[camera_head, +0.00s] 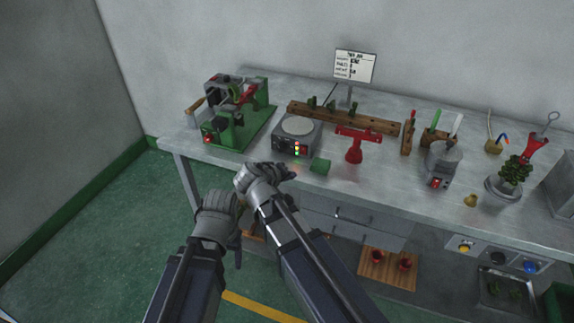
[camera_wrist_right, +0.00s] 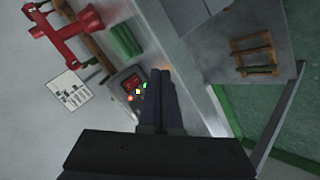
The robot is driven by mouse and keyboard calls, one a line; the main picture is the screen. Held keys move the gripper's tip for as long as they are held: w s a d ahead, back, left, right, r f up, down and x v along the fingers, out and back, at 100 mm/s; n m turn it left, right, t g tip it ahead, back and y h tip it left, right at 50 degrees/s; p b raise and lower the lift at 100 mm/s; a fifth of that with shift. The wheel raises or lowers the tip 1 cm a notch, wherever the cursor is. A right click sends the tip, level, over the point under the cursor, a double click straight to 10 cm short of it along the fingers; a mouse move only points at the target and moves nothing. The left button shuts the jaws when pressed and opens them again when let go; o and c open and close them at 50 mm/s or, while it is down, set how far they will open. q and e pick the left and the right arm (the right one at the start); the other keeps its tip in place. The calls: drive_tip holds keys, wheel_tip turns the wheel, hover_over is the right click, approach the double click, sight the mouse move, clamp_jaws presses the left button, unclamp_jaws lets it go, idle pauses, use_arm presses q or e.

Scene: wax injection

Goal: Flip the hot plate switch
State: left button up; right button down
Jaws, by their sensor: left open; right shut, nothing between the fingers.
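The hot plate (camera_head: 298,138) is a grey box with a round pale top. It stands near the bench's front edge, with red, yellow and green lights on its front panel. In the right wrist view its dark panel (camera_wrist_right: 128,80) with a red area shows just left of my right fingers. I cannot single out the switch. My right gripper (camera_head: 290,172) is shut and empty, in front of and slightly below the panel; its fingertips (camera_wrist_right: 158,74) look close to the panel, but contact cannot be told. My left gripper (camera_head: 221,196) is open and empty, lower left, off the bench front.
A green cylinder (camera_head: 320,166) lies right of the hot plate. A red stand (camera_head: 354,146) is further right. A green machine (camera_head: 237,120) stands to the left. A wooden rack (camera_head: 376,122) and a sign (camera_head: 354,66) are behind. Drawers (camera_head: 345,220) are under the bench (camera_head: 400,185).

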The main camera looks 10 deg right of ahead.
drive_tip(key=shift+w+a, duration=0.15)
drive_tip(key=shift+a, duration=0.1)
drive_tip(key=p, duration=0.1)
approach(304, 153)
drive_tip(key=shift+s+f+x, duration=0.1)
drive_tip(key=shift+f+x, duration=0.05)
drive_tip(key=shift+x, duration=1.05)
drive_tip(key=shift+s+f+x, duration=0.1)
drive_tip(key=shift+f+x, duration=0.1)
drive_tip(key=shift+x, duration=1)
drive_tip(key=shift+w, duration=0.15)
idle(0.3)
drive_tip(key=shift+w+d, duration=0.1)
drive_tip(key=shift+w, duration=0.1)
drive_tip(key=shift+w+d+r, duration=0.1)
drive_tip(key=shift+w+d, duration=0.05)
drive_tip(key=shift+w, duration=0.05)
idle(0.9)
drive_tip(key=shift+s, duration=0.1)
drive_tip(key=shift+s+a, duration=0.4)
drive_tip(key=shift+s, duration=0.1)
drive_tip(key=shift+s, duration=0.1)
